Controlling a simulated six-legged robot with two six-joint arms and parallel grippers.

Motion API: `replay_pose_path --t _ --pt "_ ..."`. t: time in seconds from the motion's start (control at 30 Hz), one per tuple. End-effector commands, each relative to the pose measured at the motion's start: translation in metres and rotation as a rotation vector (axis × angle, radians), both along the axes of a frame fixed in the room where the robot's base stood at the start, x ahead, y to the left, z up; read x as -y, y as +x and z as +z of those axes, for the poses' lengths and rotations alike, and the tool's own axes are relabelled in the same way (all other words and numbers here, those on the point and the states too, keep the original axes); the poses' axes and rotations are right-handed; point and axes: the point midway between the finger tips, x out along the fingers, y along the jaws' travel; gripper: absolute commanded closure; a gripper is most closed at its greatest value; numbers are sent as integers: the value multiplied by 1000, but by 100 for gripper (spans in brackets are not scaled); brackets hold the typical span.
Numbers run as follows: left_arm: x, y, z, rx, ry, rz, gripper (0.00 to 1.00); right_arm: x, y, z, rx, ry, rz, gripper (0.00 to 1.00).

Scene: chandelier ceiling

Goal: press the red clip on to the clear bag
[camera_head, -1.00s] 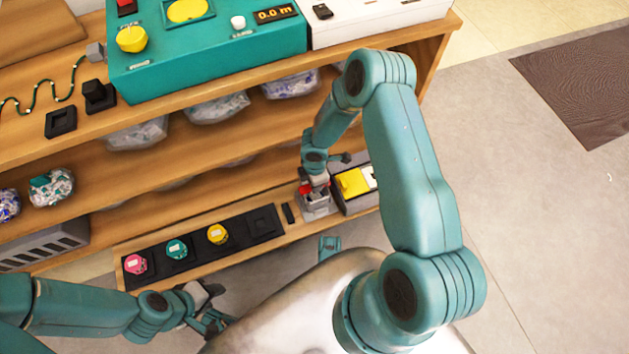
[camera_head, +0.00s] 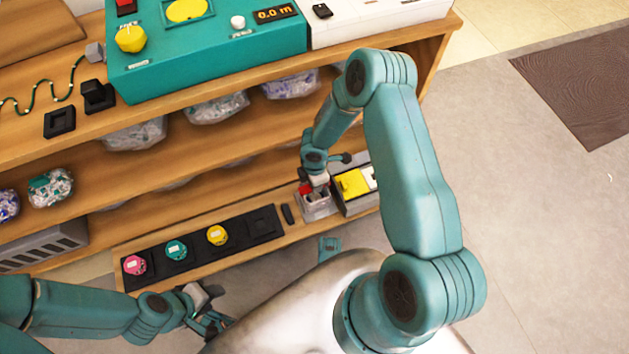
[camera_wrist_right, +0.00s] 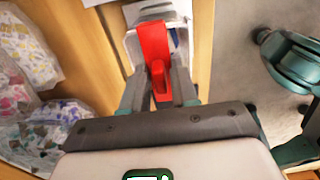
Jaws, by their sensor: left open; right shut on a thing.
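The red clip (camera_wrist_right: 154,55) is between the fingers of my right gripper (camera_wrist_right: 158,88), which is shut on it. In the head view the clip (camera_head: 306,187) shows small and partly covered at the grey holder (camera_head: 319,206) on the low shelf, with the right gripper (camera_head: 317,180) just over it. I cannot tell whether the clip touches the holder. Clear bags lie on the shelf, one (camera_head: 217,107) in the head view and another (camera_wrist_right: 27,47) left of the gripper in the wrist view. I cannot tell which the task means. My left gripper (camera_head: 213,311) is open and empty, low at the left.
A black strip (camera_head: 263,222) with pink, teal and yellow knobs lies along the low shelf, left of the holder. A grey box with a yellow top (camera_head: 353,183) stands right of the holder. A teal machine (camera_head: 210,45) sits on the top. The floor at right is open.

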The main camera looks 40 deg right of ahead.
Motion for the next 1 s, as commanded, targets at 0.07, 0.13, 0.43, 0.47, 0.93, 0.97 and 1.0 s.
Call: replay_pose_path --t 0.07,0.13,0.43,0.47,0.93,0.97,1.0 --pt "0 0 0 0 0 0 57 0 0 0 0 0 0 100" --pt "0 0 0 0 0 0 57 0 0 -1 0 0 0 100" --pt "0 0 -4 0 0 0 57 0 0 -4 0 0 0 100" --pt "0 0 -4 0 0 0 57 0 0 -4 0 0 0 100" --pt "0 0 -10 0 0 0 57 0 0 -10 0 0 0 100" --pt "0 0 -10 0 0 0 57 0 0 -10 0 0 0 100" --pt "0 0 -11 0 0 0 57 0 0 -11 0 0 0 100"
